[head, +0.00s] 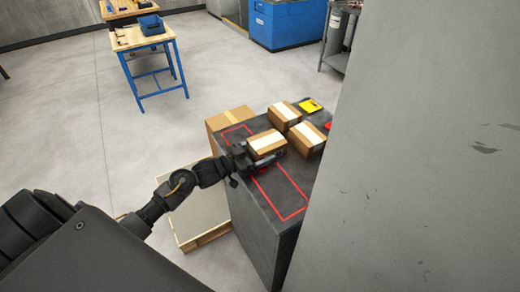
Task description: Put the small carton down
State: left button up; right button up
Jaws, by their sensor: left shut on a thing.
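The small carton (267,144) is a brown box with a white label strip on top. It is at the end of my left arm, over the dark-topped cabinet (271,241). My left gripper (247,157) is shut on this carton from its left side. The carton hides most of the fingers. A red outlined rectangle (281,194) is marked on the cabinet top, under and in front of the carton. I cannot tell whether the carton touches the top. My right gripper is not in view.
Two similar cartons (284,114) (307,138) stand behind and right of the held one, with a yellow item (311,105) beyond. A large grey panel (430,150) blocks the right side. A larger box (229,117) stands behind the cabinet. The cabinet's near top is clear.

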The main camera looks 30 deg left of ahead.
pick_arm(q)
jog(key=shift+s+a+r, duration=0.1)
jog(key=shift+f, duration=0.2)
jog(key=o, duration=1.2)
